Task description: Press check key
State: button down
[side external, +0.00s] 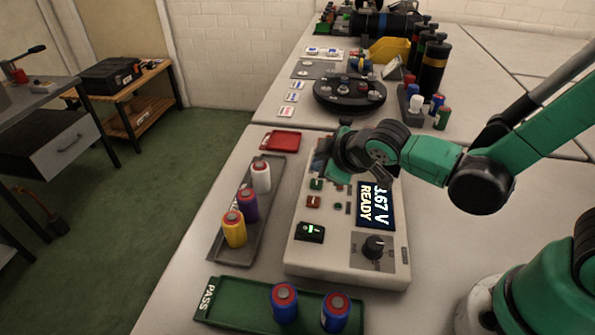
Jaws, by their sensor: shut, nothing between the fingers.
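A beige tester (330,260) stands on the table. Its display (376,206) reads "3.67 V READY", turned sideways in this view. On its panel are a green key (316,184), a red key (313,202) and a small round dark button (338,207). I cannot read which one is the check key. A black switch with a lit green mark (310,231) and a black knob (374,247) sit at its near end. My gripper (336,172) is shut and empty over the far end of the panel, hiding part of it. I cannot tell whether it touches the panel.
A grey tray (236,248) left of the tester holds white, purple and yellow cylinders. A green tray marked PASS (240,309) in front holds two blue cylinders. A red tray (281,141) and a black round turntable (349,104) lie farther back.

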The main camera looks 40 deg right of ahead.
jog(key=shift+r, duration=1.95)
jog(key=shift+d, duration=0.1)
jog(key=s+d+r+m+g, duration=0.2)
jog(key=s+d+m, duration=0.3)
jog(key=s+m, duration=0.3)
jog(key=shift+s+d+r, duration=0.15)
jog(key=shift+d+r, duration=0.15)
jog(key=shift+r, duration=0.05)
notch_tip(320, 180, up, 5)
jog(key=n+g, duration=0.6)
jog(key=n, duration=1.7)
send_over(321, 185)
jog(key=n, duration=0.1)
jog(key=w+n+g, duration=0.1)
jog(key=n, duration=0.1)
jog(key=shift+a+n, duration=0.1)
jog(key=shift+n, duration=0.2)
